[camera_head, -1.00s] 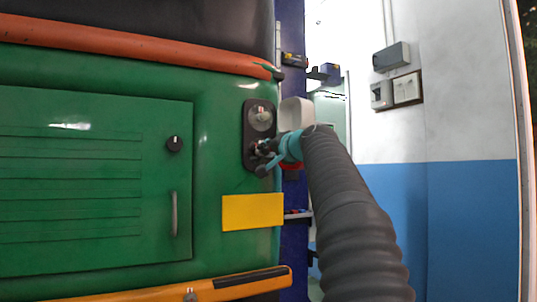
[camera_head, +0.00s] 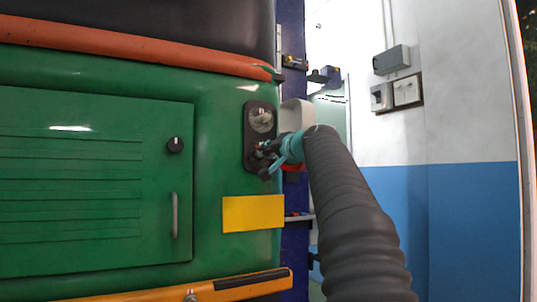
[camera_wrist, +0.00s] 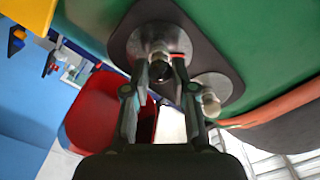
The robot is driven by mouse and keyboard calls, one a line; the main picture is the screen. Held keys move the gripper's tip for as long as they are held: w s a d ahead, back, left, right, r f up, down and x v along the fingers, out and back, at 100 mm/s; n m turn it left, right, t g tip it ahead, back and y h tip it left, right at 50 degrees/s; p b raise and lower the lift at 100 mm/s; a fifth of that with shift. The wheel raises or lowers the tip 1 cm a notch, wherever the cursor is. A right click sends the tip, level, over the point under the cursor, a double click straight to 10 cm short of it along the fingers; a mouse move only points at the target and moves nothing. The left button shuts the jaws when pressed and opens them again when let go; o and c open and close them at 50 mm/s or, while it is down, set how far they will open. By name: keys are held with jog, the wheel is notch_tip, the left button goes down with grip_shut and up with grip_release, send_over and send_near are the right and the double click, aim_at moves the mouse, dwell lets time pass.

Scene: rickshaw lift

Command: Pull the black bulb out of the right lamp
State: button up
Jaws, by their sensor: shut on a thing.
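The right lamp (camera_head: 250,132) is a dark rounded plate on the green rickshaw's rear corner, with two round metal sockets. The upper socket holds a clear bulb (camera_head: 260,118), which also shows in the wrist view (camera_wrist: 211,105). My gripper (camera_head: 266,158) is at the lower socket, its fingers pointing at the plate. In the wrist view my gripper (camera_wrist: 161,70) is shut on the black bulb (camera_wrist: 161,73), in front of the lower metal socket (camera_wrist: 154,41). I cannot tell whether the bulb's base is still inside the socket.
The open lamp cover has a white part (camera_head: 297,113) and a red part (camera_wrist: 92,110), close beside my gripper. A yellow plate (camera_head: 252,213) is below the lamp. A blue post (camera_head: 293,235) and a blue-white wall (camera_head: 450,200) stand to the right.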

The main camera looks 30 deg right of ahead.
jog(key=shift+s+b, duration=0.75)
jog(key=shift+s, duration=1.05)
jog(key=shift+d, duration=0.1)
jog(key=b, duration=0.2)
send_near(269, 152)
jog(key=shift+w, duration=0.5)
